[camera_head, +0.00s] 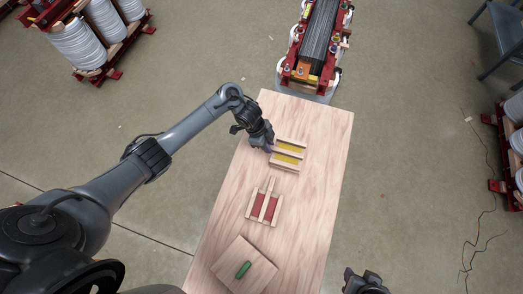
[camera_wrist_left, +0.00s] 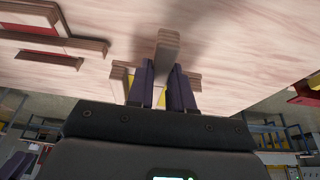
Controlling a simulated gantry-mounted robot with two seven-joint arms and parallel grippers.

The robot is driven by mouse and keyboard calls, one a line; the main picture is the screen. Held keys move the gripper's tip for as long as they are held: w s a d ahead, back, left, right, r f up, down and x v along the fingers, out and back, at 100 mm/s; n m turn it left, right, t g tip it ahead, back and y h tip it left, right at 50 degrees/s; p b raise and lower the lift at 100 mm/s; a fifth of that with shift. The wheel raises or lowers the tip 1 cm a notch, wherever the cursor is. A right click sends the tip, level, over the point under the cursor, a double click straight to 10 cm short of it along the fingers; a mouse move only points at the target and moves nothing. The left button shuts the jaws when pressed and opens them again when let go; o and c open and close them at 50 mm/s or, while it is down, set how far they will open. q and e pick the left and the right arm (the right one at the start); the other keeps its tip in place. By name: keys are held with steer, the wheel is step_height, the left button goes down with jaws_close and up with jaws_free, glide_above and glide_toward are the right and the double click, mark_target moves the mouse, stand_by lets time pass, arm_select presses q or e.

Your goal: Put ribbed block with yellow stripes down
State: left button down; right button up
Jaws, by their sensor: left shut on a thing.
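The ribbed block with yellow stripes (camera_head: 290,146) is a light wooden piece with raised ribs and yellow bands between them. In the head view it is over the upper part of the wooden table. My left gripper (camera_head: 269,148) is at its left side, shut on it. In the left wrist view, the two dark fingers (camera_wrist_left: 162,88) close around a wooden rib of the block (camera_wrist_left: 167,45), with a bit of yellow between them. I cannot tell whether the block touches the table. My right gripper (camera_head: 366,281) shows only partly at the bottom edge, its jaws unclear.
On the wooden table (camera_head: 319,190) lie a ribbed block with red stripes (camera_head: 257,206) and, nearer, a square wooden board (camera_head: 232,262) with a green piece (camera_head: 243,269) on it. A red-framed machine (camera_head: 315,50) stands beyond the far end. The table's right side is clear.

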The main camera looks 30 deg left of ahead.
arm_select(q)
steer(key=shift+s+a+f, duration=0.35)
steer(key=shift+a+f, duration=0.1)
steer(key=shift+a, duration=0.15)
steer(key=shift+s+a+f, duration=0.3)
steer(key=shift+a+f, duration=0.15)
steer(key=shift+a, duration=0.1)
step_height(320, 180, down, 3)
steer(key=shift+r+b, duration=0.1)
steer(key=shift+b, duration=0.5)
steer(key=shift+f, duration=0.5)
steer(key=shift+f, duration=0.1)
steer(key=c, duration=1)
jaws_free()
